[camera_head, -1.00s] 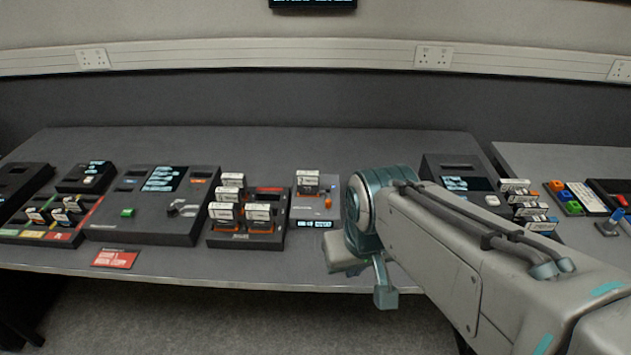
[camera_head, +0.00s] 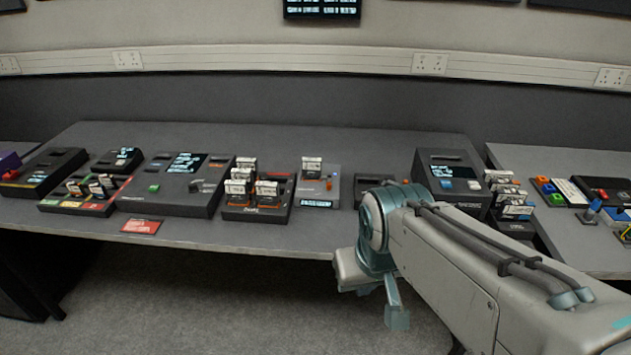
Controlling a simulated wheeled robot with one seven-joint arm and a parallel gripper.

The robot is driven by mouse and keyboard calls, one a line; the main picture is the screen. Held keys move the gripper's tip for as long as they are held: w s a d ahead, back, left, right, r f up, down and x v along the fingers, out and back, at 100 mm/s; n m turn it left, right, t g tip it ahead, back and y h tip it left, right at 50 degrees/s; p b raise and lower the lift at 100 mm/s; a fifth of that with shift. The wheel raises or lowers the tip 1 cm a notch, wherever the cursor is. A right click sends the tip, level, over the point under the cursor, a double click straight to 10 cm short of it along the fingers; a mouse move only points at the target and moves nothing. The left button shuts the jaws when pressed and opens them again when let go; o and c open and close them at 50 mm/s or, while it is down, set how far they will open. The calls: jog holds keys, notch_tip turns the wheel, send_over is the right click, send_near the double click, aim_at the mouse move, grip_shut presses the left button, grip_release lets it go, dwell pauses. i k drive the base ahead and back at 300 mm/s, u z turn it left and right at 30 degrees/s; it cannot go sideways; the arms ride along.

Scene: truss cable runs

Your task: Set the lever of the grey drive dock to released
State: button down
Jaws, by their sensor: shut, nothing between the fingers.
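The grey drive dock (camera_head: 317,192) is a small light-grey unit near the middle of the desk. A white-labelled drive (camera_head: 311,167) stands upright in it, and a lit display runs along its front. A small orange knob (camera_head: 328,183) at its right side looks like the lever; it is too small to tell its setting. My gripper (camera_head: 397,316) is at the end of my arm, low and right of the dock, in front of the desk's edge. It is shut and empty, apart from the dock, and its fingers are mostly hidden by my wrist.
A black rack of several labelled drives (camera_head: 257,211) stands just left of the dock. A dark console (camera_head: 180,199) with a screen is farther left. A dark unit with a screen (camera_head: 450,189) stands to the right. A red card (camera_head: 141,226) lies at the front edge.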

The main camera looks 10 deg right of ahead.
aim_at(329, 183)
jog(key=z, duration=0.3)
jog(key=i, duration=1.05)
jog(key=u, duration=0.4)
